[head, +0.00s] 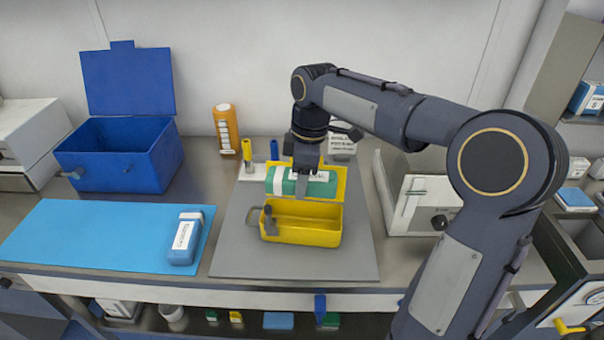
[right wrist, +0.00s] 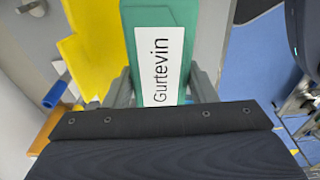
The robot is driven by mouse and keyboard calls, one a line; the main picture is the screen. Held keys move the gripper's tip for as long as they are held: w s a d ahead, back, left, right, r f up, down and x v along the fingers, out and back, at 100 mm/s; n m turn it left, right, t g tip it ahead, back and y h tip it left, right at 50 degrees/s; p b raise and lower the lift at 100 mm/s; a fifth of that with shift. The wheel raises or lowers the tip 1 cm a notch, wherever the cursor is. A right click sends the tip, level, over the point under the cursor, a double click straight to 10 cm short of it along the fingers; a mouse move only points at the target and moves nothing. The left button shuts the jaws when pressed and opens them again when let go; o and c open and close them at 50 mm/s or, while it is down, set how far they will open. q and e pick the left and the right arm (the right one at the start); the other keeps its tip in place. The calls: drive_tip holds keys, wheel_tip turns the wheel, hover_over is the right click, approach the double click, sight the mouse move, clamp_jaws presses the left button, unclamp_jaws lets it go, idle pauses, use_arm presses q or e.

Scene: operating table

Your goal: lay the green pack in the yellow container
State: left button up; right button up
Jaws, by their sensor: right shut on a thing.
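The green pack (head: 318,184) has white bands and is held by my right gripper (head: 302,182). In the right wrist view the green pack (right wrist: 185,45) lies between the two fingers, and its white label reads "Gurtevin". The yellow container (head: 310,228) stands open on a grey mat, with its lid raised at the back. In the head view the pack appears above the container, in front of the raised lid. The yellow container also shows in the right wrist view (right wrist: 92,50), beside the pack. My left gripper is not in view.
A blue box (head: 120,158) with its lid up stands at the left. A blue pack (head: 185,238) lies on a light blue mat (head: 80,235). An orange bottle (head: 226,128) stands behind. A white device (head: 415,205) is right of the grey mat (head: 235,262).

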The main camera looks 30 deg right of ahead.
wheel_tip(320, 180, down, 3)
drive_tip(key=shift+w+d+f+b, duration=0.1)
drive_tip(key=shift+b, duration=1.05)
wheel_tip(320, 180, down, 4)
drive_tip(key=b, duration=0.4)
drive_tip(key=shift+f, duration=0.2)
drive_tip(key=shift+f, duration=0.2)
drive_tip(key=o, duration=1.2)
